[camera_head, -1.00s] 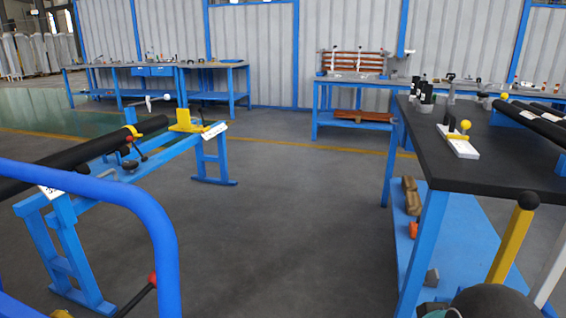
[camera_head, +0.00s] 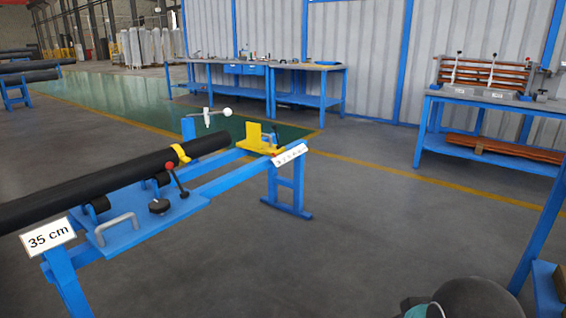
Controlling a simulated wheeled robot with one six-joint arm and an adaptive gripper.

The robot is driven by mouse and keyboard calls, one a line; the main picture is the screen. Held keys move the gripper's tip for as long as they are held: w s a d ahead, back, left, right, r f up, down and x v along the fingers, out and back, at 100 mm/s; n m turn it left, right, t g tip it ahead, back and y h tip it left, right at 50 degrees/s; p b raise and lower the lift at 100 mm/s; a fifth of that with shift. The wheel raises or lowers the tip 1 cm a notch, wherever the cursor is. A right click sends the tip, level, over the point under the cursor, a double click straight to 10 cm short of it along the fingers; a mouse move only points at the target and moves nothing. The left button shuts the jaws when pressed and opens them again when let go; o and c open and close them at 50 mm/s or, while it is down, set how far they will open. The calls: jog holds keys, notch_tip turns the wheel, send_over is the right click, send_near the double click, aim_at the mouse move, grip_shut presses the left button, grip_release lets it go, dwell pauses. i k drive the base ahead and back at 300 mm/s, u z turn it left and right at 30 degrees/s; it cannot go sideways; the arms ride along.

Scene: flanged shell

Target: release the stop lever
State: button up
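A blue stand on the left carries a long black pipe (camera_head: 110,178) with a yellow band (camera_head: 181,154) around it near its right end. A black lever with a red knob (camera_head: 170,167) rises tilted from the blue plate (camera_head: 140,225) beside the pipe. A yellow stop block (camera_head: 257,138) stands at the rail's far end, apart from the pipe end. A lever with a white ball (camera_head: 226,112) sits on a post behind. I cannot tell for certain which is the stop lever. My gripper is not clearly in view.
A "35 cm" sign (camera_head: 48,236) hangs at the stand's near end. A grey handle (camera_head: 115,227) and black knob (camera_head: 158,206) are on the plate. Blue workbenches (camera_head: 270,68) line the wall; another bench (camera_head: 480,98) stands right. The middle floor is clear.

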aim_at(274, 126)
jog(key=u, duration=0.2)
jog(key=i, duration=3.2)
jog(key=z, duration=0.05)
